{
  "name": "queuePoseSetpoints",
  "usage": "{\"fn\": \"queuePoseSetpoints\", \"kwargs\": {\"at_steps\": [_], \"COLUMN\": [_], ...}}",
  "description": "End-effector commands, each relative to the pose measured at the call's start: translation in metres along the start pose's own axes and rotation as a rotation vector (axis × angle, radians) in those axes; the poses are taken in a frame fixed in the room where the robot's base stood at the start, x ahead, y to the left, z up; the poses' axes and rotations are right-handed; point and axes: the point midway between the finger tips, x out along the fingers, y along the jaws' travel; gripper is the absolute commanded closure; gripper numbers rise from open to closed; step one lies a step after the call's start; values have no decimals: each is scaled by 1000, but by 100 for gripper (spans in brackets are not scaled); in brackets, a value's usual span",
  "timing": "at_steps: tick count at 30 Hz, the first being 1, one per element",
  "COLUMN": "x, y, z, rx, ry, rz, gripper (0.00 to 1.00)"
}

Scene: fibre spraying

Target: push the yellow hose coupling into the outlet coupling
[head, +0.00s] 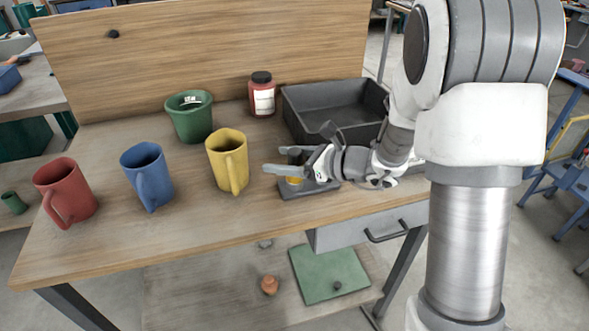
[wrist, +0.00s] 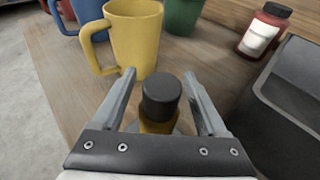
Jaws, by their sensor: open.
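My gripper (head: 276,160) is open over the front of the workbench, its fingers pointing left in the head view. In the wrist view its two fingers (wrist: 158,75) stand on either side of a black cylinder (wrist: 161,95) with a yellow part (wrist: 157,126) below it. I see gaps between the cylinder and both fingers. The yellow part, which looks like the yellow hose coupling, also shows below the gripper in the head view (head: 293,181), over a dark grey base plate (head: 322,188). I cannot make out the outlet coupling; my gripper hides much of this spot.
A yellow mug (head: 228,162) stands just left of my fingers. Blue (head: 148,177) and red (head: 66,192) mugs stand farther left. A green pot (head: 190,118), a red jar (head: 262,95) and a black bin (head: 335,105) stand behind. The bench's front left is clear.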

Motion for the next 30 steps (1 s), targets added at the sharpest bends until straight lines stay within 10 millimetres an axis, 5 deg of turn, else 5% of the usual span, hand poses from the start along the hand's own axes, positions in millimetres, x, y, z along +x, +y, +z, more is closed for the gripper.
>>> {"fn": "queuePoseSetpoints", "kwargs": {"at_steps": [4,17,30], "x": [0,-1,-3], "y": [0,0,0], "z": [0,0,8], "rx": [0,0,-1], "ry": [0,0,-1], "rz": [0,0,0], "gripper": [25,100,100]}}
